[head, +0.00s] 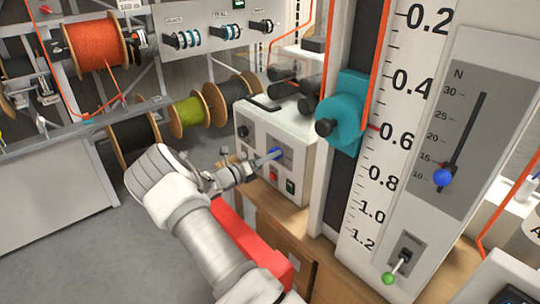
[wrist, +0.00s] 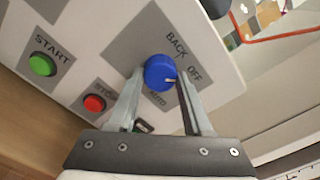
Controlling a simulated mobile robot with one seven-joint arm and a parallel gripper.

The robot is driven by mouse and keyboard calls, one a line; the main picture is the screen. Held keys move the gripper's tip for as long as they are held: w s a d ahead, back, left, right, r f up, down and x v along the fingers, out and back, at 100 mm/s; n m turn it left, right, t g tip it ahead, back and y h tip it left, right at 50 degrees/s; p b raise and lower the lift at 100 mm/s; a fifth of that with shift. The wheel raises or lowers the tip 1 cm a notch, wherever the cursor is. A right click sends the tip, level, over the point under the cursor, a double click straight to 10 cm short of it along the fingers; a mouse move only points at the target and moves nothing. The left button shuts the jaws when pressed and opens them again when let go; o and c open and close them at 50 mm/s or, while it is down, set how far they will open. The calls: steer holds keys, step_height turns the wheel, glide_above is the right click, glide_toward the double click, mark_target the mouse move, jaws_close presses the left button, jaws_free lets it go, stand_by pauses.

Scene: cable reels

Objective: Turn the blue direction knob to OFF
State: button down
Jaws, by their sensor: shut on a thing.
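The blue direction knob (wrist: 160,70) sits on a grey plate on the white control box. It also shows in the head view (head: 277,152), small and partly hidden by my gripper. My gripper (wrist: 159,82) is shut on the knob, with one finger on each side. A pale pointer mark on the knob faces right in the wrist view, close to the OFF label (wrist: 195,73). The BACK label (wrist: 176,45) is above it.
On the same box are a green START button (wrist: 42,65) and a red button (wrist: 94,102) left of my fingers. Black rollers (head: 285,82) sit on the box top. A teal block (head: 345,110) on a tall post stands to the right. Cable reels (head: 190,117) are behind.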

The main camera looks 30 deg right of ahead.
stand_by(0.4)
steer(key=shift+c, duration=1.6)
jaws_free()
steer(key=s+a+b, duration=0.1)
steer(key=s+a, duration=0.1)
steer(key=a, duration=1.5)
steer(key=shift+s+a, duration=0.15)
steer(key=shift+s, duration=0.1)
